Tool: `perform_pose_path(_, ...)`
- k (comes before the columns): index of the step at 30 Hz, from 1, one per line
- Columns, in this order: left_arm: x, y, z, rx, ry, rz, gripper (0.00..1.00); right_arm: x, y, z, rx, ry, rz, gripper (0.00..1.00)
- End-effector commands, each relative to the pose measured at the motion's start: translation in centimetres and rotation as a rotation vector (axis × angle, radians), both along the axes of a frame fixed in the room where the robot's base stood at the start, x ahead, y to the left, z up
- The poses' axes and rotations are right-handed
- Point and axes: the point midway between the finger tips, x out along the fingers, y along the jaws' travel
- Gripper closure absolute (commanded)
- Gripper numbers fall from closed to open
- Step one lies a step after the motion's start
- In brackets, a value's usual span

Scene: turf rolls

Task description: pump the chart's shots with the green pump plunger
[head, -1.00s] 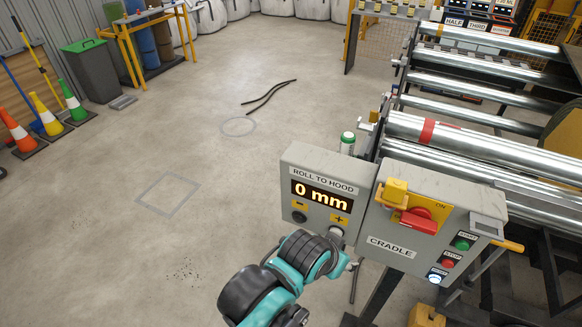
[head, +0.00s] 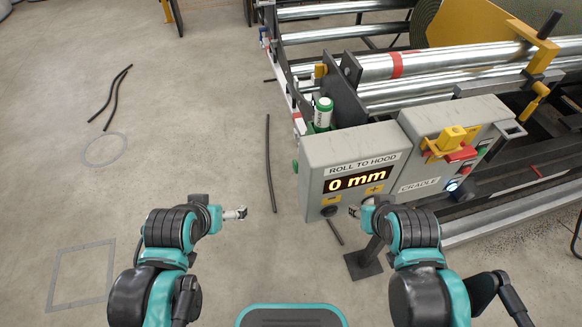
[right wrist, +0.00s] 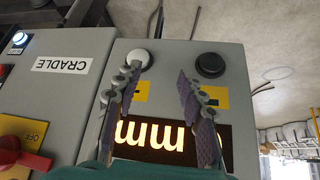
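No chart shows in the current views, and I cannot pick out a pump plunger for certain. A white bottle with green bands (head: 323,114) stands behind the grey ROLL TO HOOD box (head: 312,180). A small green knob (head: 295,166) shows at that box's left side. The box's display (head: 352,181) reads 0 mm. My right gripper (head: 354,211) is at the box's front; in the right wrist view its fingers (right wrist: 158,95) are apart and empty, before a pale button (right wrist: 138,58) and a black button (right wrist: 209,65). My left gripper (head: 243,213) is over bare floor left of the box; its opening is unclear.
The CRADLE box (head: 452,140), with a red switch handle (head: 462,154), adjoins on the right. Metal rollers (head: 440,63) lie behind. Dark strips (head: 271,165) lie on the floor. The floor at left is open, with a marked square (head: 80,275) and circle (head: 105,149).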

Motion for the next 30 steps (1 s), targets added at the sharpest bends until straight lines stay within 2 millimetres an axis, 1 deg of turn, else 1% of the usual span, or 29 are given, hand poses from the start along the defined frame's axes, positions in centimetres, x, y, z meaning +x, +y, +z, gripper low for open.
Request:
perform_pose_path(11,0.04,0.0,0.08,0.0,0.0,0.0,0.0,0.03,0.0,0.07,0.0,0.0,0.0,0.6)
perform_pose_path(12,0.04,0.0,0.08,0.0,0.0,0.0,0.0,0.03,0.0,0.07,0.0,0.0,0.0,0.63)
perform_pose_path(14,0.04,0.0,0.09,0.0,0.0,0.0,0.0,0.04,0.0,0.09,0.0,0.0,0.0,0.78)
perform_pose_path(15,0.03,0.0,0.08,0.0,0.0,0.0,0.0,0.03,0.0,0.08,0.0,0.0,0.0,0.89)
perform_pose_path(16,0.04,0.0,0.09,0.0,0.0,0.0,0.0,0.03,0.0,0.08,0.0,0.0,0.0,0.97)
perform_pose_path(17,0.04,0.0,0.09,0.0,0.0,0.0,0.0,0.04,0.0,0.09,0.0,0.0,0.0,1.0)
perform_pose_path(30,0.04,0.0,0.09,0.0,0.0,0.0,0.0,0.04,0.0,0.09,0.0,0.0,0.0,1.0)
